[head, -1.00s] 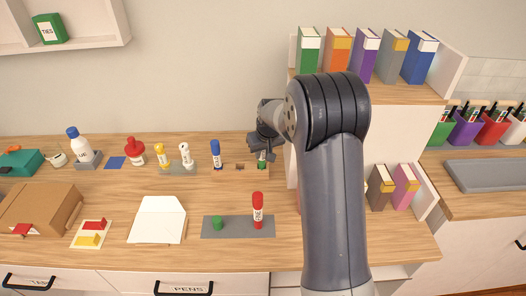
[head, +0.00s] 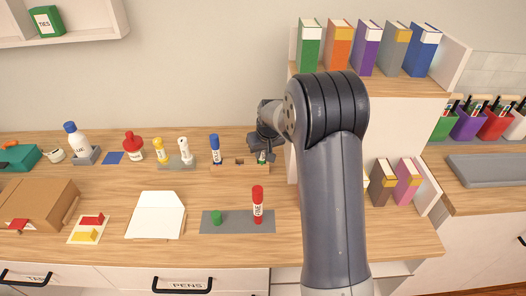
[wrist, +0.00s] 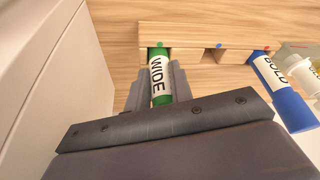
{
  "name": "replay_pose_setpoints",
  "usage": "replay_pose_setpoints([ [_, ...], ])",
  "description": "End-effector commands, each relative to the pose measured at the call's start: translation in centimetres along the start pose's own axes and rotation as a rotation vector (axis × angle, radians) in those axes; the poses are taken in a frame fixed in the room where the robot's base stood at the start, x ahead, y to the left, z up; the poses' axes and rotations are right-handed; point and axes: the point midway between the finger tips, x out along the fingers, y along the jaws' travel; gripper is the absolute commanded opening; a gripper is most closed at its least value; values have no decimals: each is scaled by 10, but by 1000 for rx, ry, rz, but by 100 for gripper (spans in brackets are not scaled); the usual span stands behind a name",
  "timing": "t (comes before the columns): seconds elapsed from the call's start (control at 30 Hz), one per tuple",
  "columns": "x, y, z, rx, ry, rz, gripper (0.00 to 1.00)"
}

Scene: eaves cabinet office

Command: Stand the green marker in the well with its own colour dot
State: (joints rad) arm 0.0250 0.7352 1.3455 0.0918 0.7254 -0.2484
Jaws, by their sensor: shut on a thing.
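The green marker (wrist: 158,77), with a white label reading WIDE, is between my gripper's fingers (wrist: 158,92) in the wrist view. My gripper is shut on it. Its far end meets the left part of the wooden rack (wrist: 185,33), by a small green dot (wrist: 159,44); whether it is seated in the well cannot be told. The rack also has a blue dot (wrist: 218,45) above an empty notch and a red dot (wrist: 268,47). The blue marker (wrist: 283,98) stands at the red-dot end. In the head view my gripper (head: 263,152) hides most of the green marker.
A white cabinet side (wrist: 50,70) is close left of my gripper in the wrist view. A red marker (head: 258,205) and a green cap-like piece (head: 217,217) are on a grey mat (head: 237,228) in front. Glue bottles (head: 184,150) stand left of the rack.

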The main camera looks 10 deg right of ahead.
Motion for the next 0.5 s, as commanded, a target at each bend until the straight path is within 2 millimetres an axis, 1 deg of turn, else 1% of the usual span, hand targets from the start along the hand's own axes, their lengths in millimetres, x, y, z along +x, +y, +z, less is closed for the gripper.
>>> replay_pose_setpoints([
  [0.17, 5, 0, 2, 0, 0, 0, 0],
  [0.2, 4, 0, 2, 0, 0, 0, 23],
  [0.5, 4, 0, 2, 0, -1, 0, 47],
])
